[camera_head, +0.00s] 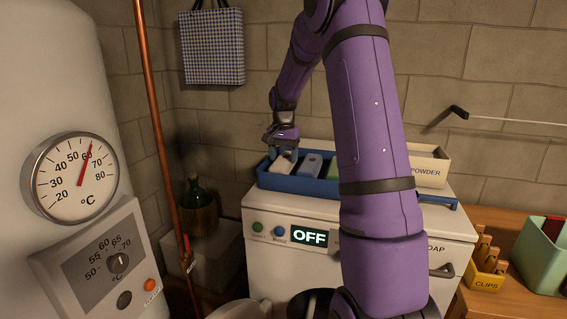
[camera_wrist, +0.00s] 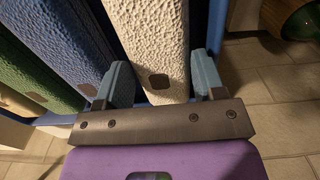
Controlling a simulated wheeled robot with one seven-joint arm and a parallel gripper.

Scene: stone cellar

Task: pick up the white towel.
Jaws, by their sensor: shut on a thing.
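The white towel (camera_head: 285,164) is a rolled or folded roll with a rough texture, at the left end of the blue tray (camera_head: 303,188) on top of the white machine. In the wrist view the towel (camera_wrist: 150,42) runs up between the two fingers, with a small brown patch near its end. My gripper (camera_head: 284,150) is shut on the towel's near end, and it also shows in the wrist view (camera_wrist: 162,85). The towel still appears to lie in the tray, beside a blue towel (camera_head: 311,164). Whether it is lifted at all, I cannot tell.
A green towel (camera_wrist: 37,72) lies beyond the blue one. A copper pipe (camera_head: 160,130) rises at the left, near a green bottle (camera_head: 196,186). A yellow clips box (camera_head: 484,275) stands at right.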

